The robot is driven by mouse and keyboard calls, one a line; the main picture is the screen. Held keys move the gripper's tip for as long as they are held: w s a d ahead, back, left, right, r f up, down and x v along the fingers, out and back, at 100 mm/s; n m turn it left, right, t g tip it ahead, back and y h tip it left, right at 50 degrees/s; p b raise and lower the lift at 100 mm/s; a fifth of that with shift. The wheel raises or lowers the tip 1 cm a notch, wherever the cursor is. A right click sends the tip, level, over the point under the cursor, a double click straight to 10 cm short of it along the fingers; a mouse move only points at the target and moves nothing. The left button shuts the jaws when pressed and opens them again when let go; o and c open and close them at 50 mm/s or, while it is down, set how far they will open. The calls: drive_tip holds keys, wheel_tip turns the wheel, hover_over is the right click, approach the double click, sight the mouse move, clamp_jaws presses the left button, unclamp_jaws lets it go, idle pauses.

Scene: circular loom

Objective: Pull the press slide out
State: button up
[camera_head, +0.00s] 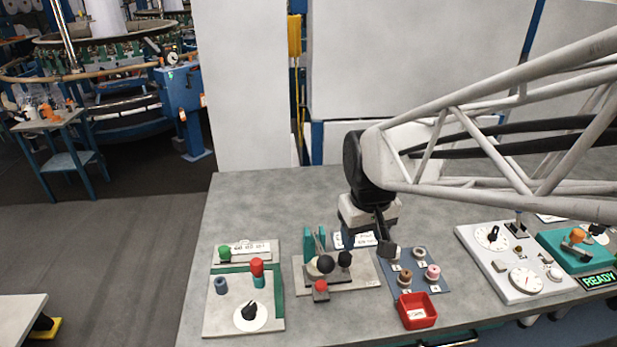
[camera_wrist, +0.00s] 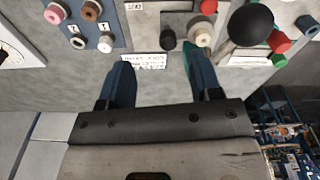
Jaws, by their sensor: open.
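The press (camera_head: 335,274) stands on a grey plate in the middle of the table, with teal uprights, a large black ball, a smaller black knob (camera_head: 345,258) and a red knob (camera_head: 320,287). I cannot tell which part is its slide. In the wrist view the black ball (camera_wrist: 251,25), a cream round part (camera_wrist: 201,36) and a black knob (camera_wrist: 168,40) show beyond my fingers. My gripper (camera_head: 386,246) is open and empty, above the table just right of the press. Its two fingers (camera_wrist: 162,75) are apart, with a white label between and beyond them.
A blue board with several spools (camera_head: 418,272) and a red tray (camera_head: 417,311) lie right of the press. A panel with dials (camera_head: 515,262) and a teal box with a READY display (camera_head: 597,281) stand farther right.

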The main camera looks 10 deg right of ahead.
drive_tip(key=n+g, duration=0.1)
hover_over(346, 255)
wheel_tip(346, 255, down, 4)
drive_tip(key=shift+f, duration=0.2)
drive_tip(key=shift+f, duration=0.15)
drive_tip(key=shift+f, duration=3.75)
clamp_jaws()
